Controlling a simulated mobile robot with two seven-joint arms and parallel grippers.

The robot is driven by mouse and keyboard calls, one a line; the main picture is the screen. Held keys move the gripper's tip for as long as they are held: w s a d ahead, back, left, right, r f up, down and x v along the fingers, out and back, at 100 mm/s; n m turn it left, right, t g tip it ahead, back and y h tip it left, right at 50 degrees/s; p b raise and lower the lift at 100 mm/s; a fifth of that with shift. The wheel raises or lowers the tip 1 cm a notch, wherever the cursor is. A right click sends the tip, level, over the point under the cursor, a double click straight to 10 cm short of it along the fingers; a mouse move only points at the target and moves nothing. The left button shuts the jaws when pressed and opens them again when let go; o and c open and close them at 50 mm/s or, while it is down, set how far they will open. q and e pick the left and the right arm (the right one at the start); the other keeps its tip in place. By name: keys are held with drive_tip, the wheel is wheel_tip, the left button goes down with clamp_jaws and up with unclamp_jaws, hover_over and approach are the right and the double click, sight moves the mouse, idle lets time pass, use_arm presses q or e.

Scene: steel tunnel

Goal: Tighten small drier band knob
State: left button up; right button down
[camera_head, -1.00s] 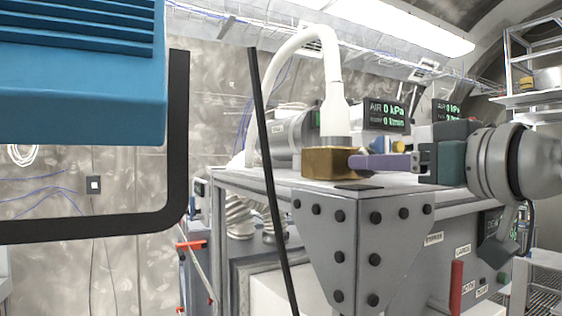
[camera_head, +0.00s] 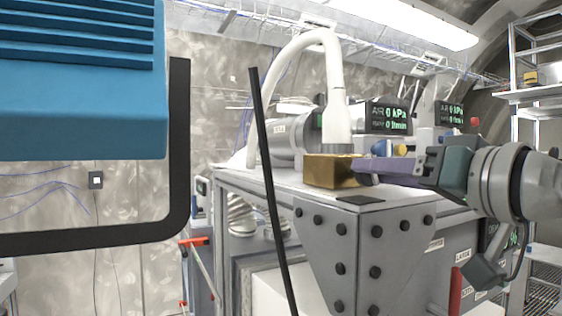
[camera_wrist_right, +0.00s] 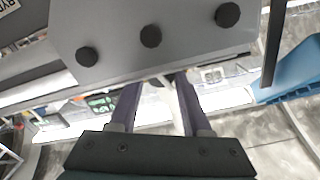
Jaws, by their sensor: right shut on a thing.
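My right gripper (camera_head: 365,178) comes in from the right in the head view. Its purple fingers reach the right side of a brass-coloured block (camera_head: 325,171) on the grey bench top. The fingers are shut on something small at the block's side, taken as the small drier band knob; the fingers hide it. In the right wrist view the two purple fingers (camera_wrist_right: 158,100) point up toward the underside of a grey bolted plate, and their tips are partly hidden. My left gripper is not in view.
A white hose (camera_head: 333,85) rises behind the block beside a grey cylinder. A blue body (camera_head: 80,110) with a black frame (camera_head: 180,150) fills the upper left. A thin black bar (camera_head: 268,180) crosses in front of the bench. Display panels (camera_head: 390,118) stand behind the fingers.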

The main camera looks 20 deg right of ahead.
drive_tip(key=shift+m+p, duration=0.35)
drive_tip(key=shift+m, duration=0.45)
drive_tip(key=shift+c, duration=1.8)
unclamp_jaws()
drive_tip(key=shift+f, duration=0.1)
